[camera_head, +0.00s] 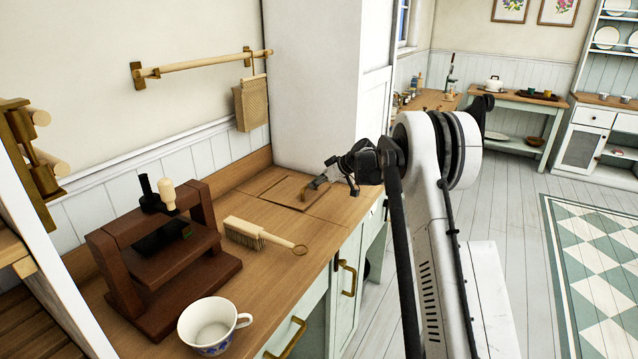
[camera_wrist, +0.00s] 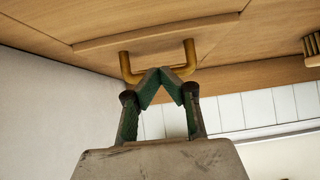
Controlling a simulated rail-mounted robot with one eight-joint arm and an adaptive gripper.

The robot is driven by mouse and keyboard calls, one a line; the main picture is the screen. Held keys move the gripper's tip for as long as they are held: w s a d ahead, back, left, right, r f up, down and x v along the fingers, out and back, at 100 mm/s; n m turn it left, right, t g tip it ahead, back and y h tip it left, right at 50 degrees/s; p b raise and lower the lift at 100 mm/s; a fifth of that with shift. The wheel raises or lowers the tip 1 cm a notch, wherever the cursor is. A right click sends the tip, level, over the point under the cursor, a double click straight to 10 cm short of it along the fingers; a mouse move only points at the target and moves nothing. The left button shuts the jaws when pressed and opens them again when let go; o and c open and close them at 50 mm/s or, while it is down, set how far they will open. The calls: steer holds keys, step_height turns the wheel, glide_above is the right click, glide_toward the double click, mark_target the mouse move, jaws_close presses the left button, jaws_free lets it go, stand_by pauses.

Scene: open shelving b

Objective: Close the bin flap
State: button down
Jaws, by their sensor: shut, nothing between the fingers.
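The bin flap (camera_head: 280,188) is a wooden panel set in the countertop near the white wall block in the head view. It lies flat or nearly flat; I cannot tell whether it is fully flush. Its underside or top face (camera_wrist: 165,35) fills the upper part of the wrist view, with a thin edge line around it. A brass U-shaped handle (camera_wrist: 190,56) is fixed to it. My gripper (camera_wrist: 165,73) is shut and empty, with its green fingertips together at the handle's bar and partly covering it. In the head view my gripper (camera_head: 313,186) is low over the flap.
On the counter stand a brush (camera_head: 245,233), a dark red wooden press (camera_head: 150,260) and a white cup (camera_head: 212,325). A wall rail (camera_head: 205,62) with a hanging woven board (camera_head: 251,104) is behind. Counter around the flap is clear.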

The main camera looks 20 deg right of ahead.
stand_by(0.4)
steer(key=r, duration=0.1)
steer(key=r+p, duration=0.1)
steer(key=r, duration=0.2)
steer(key=shift+s+d+r, duration=0.15)
steer(key=shift+s+r, duration=0.1)
steer(key=d+v, duration=0.1)
steer(key=v, duration=0.9)
steer(key=shift+t+y, duration=0.3)
steer(key=x, duration=1.2)
steer(key=shift+s+d+f, duration=0.15)
steer(key=shift+s+f, duration=0.05)
steer(key=shift+f, duration=0.2)
steer(key=shift+w+f, duration=0.1)
steer(key=shift+f, duration=0.9)
